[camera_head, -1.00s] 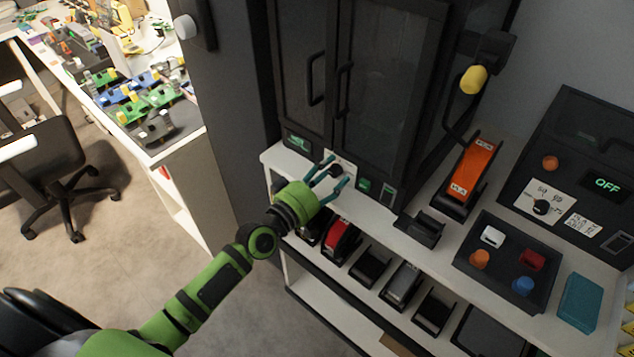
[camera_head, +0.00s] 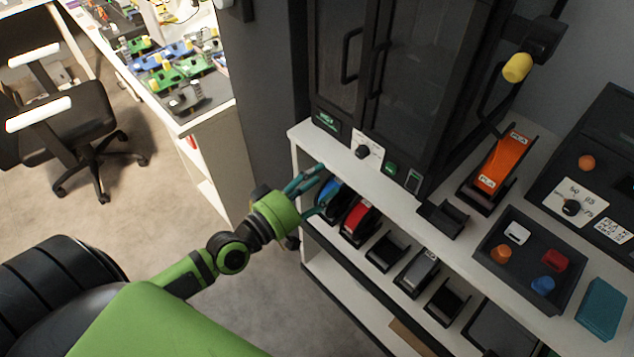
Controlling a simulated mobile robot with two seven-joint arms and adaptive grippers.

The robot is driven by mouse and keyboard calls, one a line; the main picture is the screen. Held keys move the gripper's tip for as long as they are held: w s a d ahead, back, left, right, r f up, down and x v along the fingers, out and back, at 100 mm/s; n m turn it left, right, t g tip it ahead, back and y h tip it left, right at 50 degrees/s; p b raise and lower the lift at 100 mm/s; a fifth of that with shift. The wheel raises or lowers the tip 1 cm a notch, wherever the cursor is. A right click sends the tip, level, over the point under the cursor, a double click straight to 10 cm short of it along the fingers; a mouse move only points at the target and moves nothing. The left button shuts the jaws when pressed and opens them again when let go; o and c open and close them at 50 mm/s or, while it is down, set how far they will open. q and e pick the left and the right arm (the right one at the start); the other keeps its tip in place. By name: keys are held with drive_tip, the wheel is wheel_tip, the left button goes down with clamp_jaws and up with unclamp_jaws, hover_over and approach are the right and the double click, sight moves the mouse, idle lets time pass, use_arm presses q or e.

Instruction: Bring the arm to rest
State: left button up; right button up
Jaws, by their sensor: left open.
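My left arm is green and black and comes in from the lower left. Its gripper (camera_head: 312,193) has teal fingers and is open and empty. It is in front of the left end of the white shelf unit, below the dark cabinet and near a blue spool on the lower shelf. I cannot tell whether a finger touches the shelf. My right gripper is not in view.
The dark cabinet (camera_head: 425,75) has a knob (camera_head: 362,152) on a white plate. Blue (camera_head: 329,197) and red (camera_head: 361,222) spools sit below it. A tray (camera_head: 528,262) of coloured pieces is at right. A chair (camera_head: 62,125) stands left; the floor between is clear.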

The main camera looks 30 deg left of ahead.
use_arm(q)
drive_tip(key=s+a+f+m+g+y, duration=0.1)
drive_tip(key=s+a+f+g+y, duration=0.15)
drive_tip(key=f, duration=0.75)
drive_tip(key=s+a+f+m+g+y, duration=0.1)
drive_tip(key=s+f+g, duration=0.15)
drive_tip(key=f, duration=0.75)
drive_tip(key=s+a+f+m+g+y, duration=0.1)
drive_tip(key=s+a+f+g, duration=0.15)
drive_tip(key=f, duration=0.75)
drive_tip(key=s+d+f+m+g, duration=0.1)
drive_tip(key=s+f+g, duration=0.1)
drive_tip(key=s+f, duration=0.4)
drive_tip(key=s+d+f+m+g+y, duration=0.1)
drive_tip(key=s+f, duration=0.5)
drive_tip(key=s, duration=0.7)
drive_tip(key=s+d+f+m+g, duration=0.2)
drive_tip(key=s+f+g, duration=0.3)
drive_tip(key=s, duration=0.5)
drive_tip(key=shift+s+f+m+y, duration=0.3)
drive_tip(key=shift+f+m+y, duration=0.1)
drive_tip(key=shift+f, duration=0.5)
drive_tip(key=shift+d+g, duration=0.1)
drive_tip(key=shift+g, duration=0.15)
